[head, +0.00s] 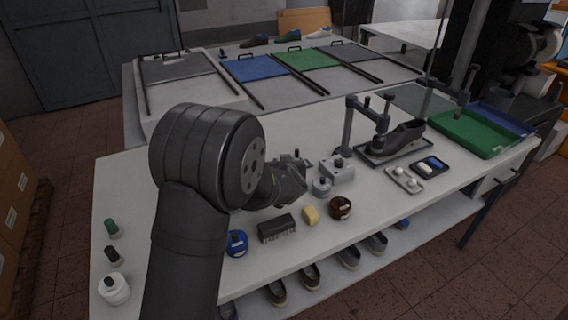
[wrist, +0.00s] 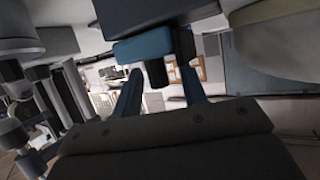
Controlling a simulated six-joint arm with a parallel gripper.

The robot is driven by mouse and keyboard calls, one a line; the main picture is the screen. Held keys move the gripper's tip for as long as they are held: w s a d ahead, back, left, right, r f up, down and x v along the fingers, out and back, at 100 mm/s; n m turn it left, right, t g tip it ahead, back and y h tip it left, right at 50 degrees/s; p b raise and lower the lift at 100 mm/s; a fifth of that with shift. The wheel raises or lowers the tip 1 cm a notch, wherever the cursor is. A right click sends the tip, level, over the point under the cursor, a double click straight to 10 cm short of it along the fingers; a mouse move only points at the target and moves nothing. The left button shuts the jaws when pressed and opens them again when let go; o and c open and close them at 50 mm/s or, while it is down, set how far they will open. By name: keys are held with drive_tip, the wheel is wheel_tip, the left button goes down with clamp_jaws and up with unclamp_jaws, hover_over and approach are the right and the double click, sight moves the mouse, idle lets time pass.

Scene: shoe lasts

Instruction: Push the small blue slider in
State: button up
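My gripper (head: 299,163) is over the middle of the white workbench, beside a light grey block with a dark knob (head: 338,168); my arm hides part of it in the head view. In the wrist view, my gripper (wrist: 160,88) has its two blue-grey fingers apart, with no object clearly held between them. A blue piece (wrist: 143,48) lies just beyond the fingertips under a dark block; I cannot tell whether it is the slider or whether a finger touches it. In the head view, a small blue piece (head: 431,160) sits in a dark tray (head: 418,167) on the right.
A shoe in a clamp stand (head: 402,138) is right of my gripper. A green tray (head: 468,135) lies at the far right.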

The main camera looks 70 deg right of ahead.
clamp_jaws()
drive_tip(key=shift+w+a+f, duration=0.1)
drive_tip(key=shift+w+a, duration=1)
unclamp_jaws()
drive_tip(key=shift+a, duration=0.1)
drive_tip(key=v, duration=1.7)
drive_tip(key=shift+s, duration=0.1)
drive_tip(key=x, duration=1.7)
